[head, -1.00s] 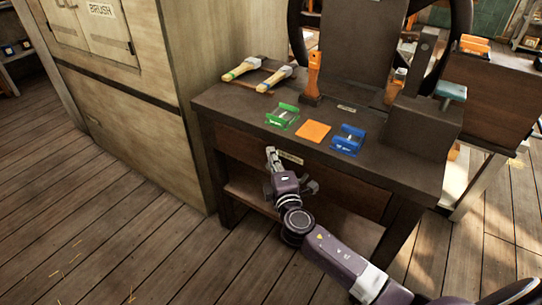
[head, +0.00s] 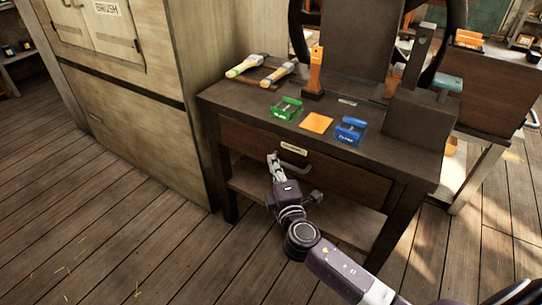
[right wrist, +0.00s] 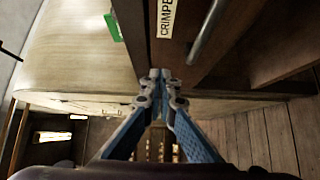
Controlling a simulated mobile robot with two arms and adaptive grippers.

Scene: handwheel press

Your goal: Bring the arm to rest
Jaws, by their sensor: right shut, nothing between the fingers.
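My right gripper (head: 273,160) is in front of the workbench's drawer (head: 330,172). Its fingers are shut with nothing between them. The fingertips appear close to the drawer's label and the left end of its grey handle (head: 294,168); I cannot tell the exact gap. In the right wrist view the blue-sided fingers (right wrist: 160,76) meet at their tips, with the handle (right wrist: 206,32) to the upper right, apart from them. The right arm reaches in from the lower right. My left gripper is out of view.
The workbench (head: 235,100) carries a green holder (head: 286,109), an orange pad (head: 317,123), a blue holder (head: 350,130), brushes and an orange-handled tool (head: 316,72). A pale cabinet (head: 130,110) stands at left. The floor at lower left is clear.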

